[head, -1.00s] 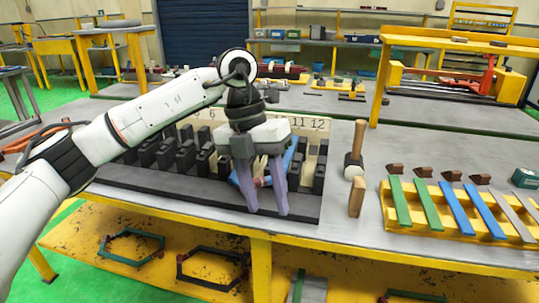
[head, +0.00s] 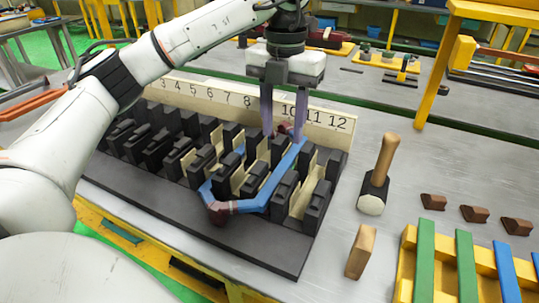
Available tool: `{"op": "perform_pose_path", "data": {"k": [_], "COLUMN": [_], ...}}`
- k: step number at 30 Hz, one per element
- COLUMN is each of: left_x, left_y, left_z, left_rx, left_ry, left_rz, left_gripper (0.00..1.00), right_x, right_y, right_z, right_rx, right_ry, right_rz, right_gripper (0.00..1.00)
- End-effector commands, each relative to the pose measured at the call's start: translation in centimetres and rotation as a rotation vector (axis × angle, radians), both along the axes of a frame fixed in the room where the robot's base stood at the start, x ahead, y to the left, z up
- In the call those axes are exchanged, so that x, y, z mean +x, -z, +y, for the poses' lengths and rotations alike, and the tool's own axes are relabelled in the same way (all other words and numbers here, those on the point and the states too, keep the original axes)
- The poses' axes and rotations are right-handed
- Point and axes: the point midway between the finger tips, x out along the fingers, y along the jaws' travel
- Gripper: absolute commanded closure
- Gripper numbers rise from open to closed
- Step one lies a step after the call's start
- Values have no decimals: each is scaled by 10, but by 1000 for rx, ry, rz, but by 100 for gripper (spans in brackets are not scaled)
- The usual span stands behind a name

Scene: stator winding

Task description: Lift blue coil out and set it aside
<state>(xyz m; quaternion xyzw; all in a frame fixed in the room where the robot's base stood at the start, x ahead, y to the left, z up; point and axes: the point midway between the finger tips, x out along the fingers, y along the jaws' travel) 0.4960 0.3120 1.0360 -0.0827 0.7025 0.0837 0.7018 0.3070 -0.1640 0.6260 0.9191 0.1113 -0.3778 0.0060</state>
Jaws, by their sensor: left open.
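The blue coil (head: 285,168) lies in the black slotted stator block (head: 205,223), its two long sides running between rows of black teeth. Its dark red near end (head: 217,213) sticks out at the front of the block, and its far end is by the number board. My left gripper (head: 283,134) is open, pointing down at the coil's far end near numbers 9 and 10. Its two fingers stand either side of the dark red far end, which they partly hide. I cannot tell if they touch it. My right gripper is not in view.
A cream number board (head: 215,93) stands behind the block. A mallet (head: 378,178) and a wooden block (head: 361,251) stand to the right. Farther right are small brown blocks (head: 474,213) and a yellow rack (head: 408,262) with green and blue strips. Bare bench lies between.

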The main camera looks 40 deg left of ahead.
Motion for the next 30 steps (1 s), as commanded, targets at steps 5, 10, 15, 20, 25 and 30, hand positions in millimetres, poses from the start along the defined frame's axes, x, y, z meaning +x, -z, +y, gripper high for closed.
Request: {"op": "perform_pose_path", "data": {"k": [5,10,15,20,25,30], "left_x": [0,0,2,3,3,3], "left_y": [27,39,63,82,87,87], "left_z": [0,-1,-7,-7,-7,-7], "left_rx": [1,1,1,0,-1,-1], "left_ry": [0,0,1,0,0,0], "left_rz": [3,2,4,2,1,1], "left_gripper": [59,59,59,59,59,67], "right_x": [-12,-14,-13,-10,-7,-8], "right_y": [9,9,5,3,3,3], "right_z": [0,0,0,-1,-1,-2], "right_rx": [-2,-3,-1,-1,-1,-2], "right_ry": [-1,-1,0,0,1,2], "right_rz": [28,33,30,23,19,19], "right_gripper": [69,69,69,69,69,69]}}
